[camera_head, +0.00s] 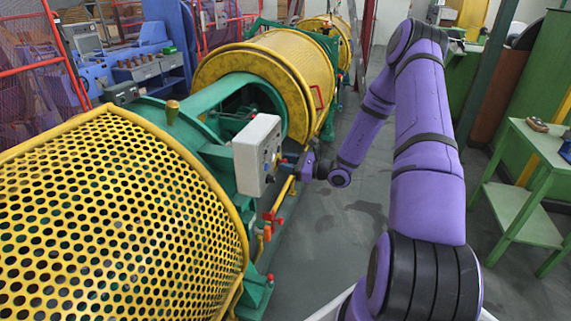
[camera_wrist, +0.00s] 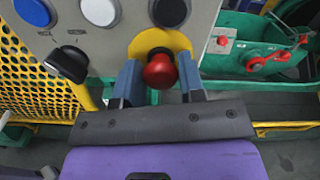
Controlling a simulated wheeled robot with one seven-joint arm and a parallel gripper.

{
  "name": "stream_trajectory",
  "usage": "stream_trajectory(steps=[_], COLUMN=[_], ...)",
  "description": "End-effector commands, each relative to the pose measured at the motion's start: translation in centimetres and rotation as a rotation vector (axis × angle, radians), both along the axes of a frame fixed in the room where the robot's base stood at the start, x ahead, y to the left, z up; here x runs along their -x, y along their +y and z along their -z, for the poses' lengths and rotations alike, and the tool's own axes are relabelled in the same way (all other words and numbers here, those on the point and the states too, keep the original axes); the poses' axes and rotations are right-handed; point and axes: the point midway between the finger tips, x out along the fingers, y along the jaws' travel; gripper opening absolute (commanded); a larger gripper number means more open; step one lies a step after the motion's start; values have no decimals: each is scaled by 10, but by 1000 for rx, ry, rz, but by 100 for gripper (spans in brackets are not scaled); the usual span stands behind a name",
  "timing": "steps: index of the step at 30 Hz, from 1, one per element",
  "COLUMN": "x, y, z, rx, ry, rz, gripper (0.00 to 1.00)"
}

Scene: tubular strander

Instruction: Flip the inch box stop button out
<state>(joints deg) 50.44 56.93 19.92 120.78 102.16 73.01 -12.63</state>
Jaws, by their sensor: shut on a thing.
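The inch box (camera_head: 257,152) is a light grey box beside the green machine frame in the head view. Its panel (camera_wrist: 226,14) fills the top of the wrist view. The stop button (camera_wrist: 160,72) is a red mushroom head on a yellow backing, low on the panel. My gripper (camera_wrist: 159,76) is shut on the stop button, with one blue-grey finger on each side of it. In the head view my gripper (camera_head: 284,162) reaches the box's right face, and the button there is mostly hidden.
A yellow perforated guard (camera_head: 120,215) stands left of the box. Grey floor (camera_head: 335,240) is clear below my arm. A green table (camera_head: 525,150) stands at right.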

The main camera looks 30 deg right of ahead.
Motion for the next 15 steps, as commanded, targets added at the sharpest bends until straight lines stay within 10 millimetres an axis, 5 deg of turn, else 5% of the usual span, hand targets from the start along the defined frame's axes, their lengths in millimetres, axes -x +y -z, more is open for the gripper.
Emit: stream_trajectory(steps=[1, 2, 5, 15], x=[1, 1, 0, 3], y=[-1, -1, -1, -2], z=[0, 0, 0, 0], rx=[0, 0, 0, 0], ry=[1, 1, 1, 1], rz=[1, 1, 1, 1], gripper=[0, 41, 63, 63])
